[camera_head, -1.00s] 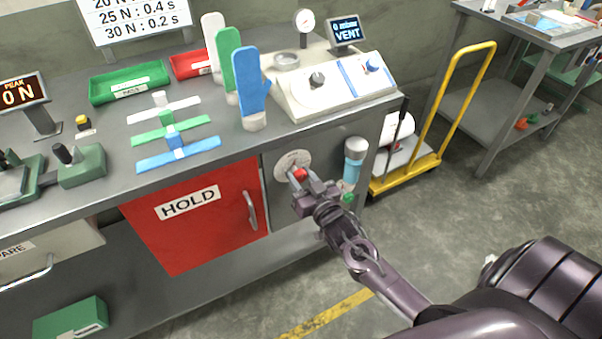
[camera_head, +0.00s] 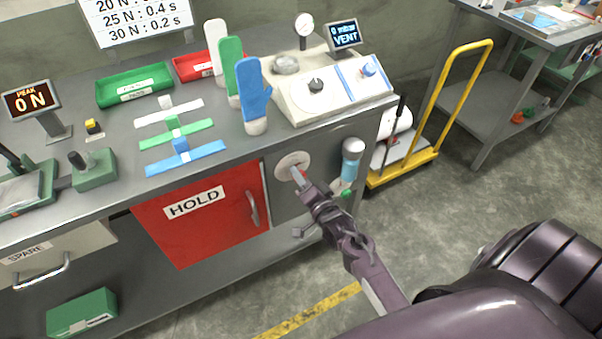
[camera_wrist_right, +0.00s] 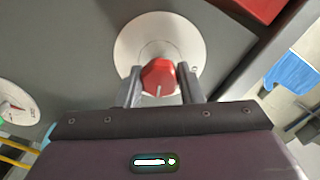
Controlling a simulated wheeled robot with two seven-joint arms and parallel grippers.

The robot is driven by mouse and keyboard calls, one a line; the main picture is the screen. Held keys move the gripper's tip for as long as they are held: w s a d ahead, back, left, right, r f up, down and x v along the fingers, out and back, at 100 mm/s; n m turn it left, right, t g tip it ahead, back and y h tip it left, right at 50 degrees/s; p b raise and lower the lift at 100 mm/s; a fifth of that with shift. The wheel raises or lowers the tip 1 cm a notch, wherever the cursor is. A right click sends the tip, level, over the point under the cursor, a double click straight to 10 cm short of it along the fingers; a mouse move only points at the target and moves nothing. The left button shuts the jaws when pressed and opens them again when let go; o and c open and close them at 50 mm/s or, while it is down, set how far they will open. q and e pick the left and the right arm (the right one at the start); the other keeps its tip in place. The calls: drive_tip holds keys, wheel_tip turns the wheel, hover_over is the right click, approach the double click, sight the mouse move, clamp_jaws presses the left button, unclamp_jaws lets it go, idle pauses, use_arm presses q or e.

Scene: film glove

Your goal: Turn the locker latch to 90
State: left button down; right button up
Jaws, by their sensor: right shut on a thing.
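The locker latch is a red knob (camera_wrist_right: 159,77) on a round pale dial plate (camera_wrist_right: 134,40), seen close in the right wrist view. In the head view the dial plate (camera_head: 287,163) sits on the grey panel just right of the red locker door (camera_head: 190,222), which is shut and marked HOLD. My right gripper (camera_head: 299,176) is at the dial and shut on the red knob, one finger on each side; it fills the lower part of the right wrist view (camera_wrist_right: 160,88). In the head view the fingers mostly hide the knob. My left gripper is not in view.
The bench top above holds a blue glove form (camera_head: 253,90) and a control console (camera_head: 318,100). A yellow trolley (camera_head: 455,105) stands at right. Floor before the bench is open.

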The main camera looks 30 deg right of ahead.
drive_tip(key=shift+m+p, duration=0.75)
drive_tip(key=shift+m, duration=1.05)
drive_tip(key=shift+f, duration=0.1)
drive_tip(key=o, duration=1)
drive_tip(key=shift+c, duration=0.2)
drive_tip(key=s, duration=0.8)
drive_tip(key=shift+w+a, duration=0.1)
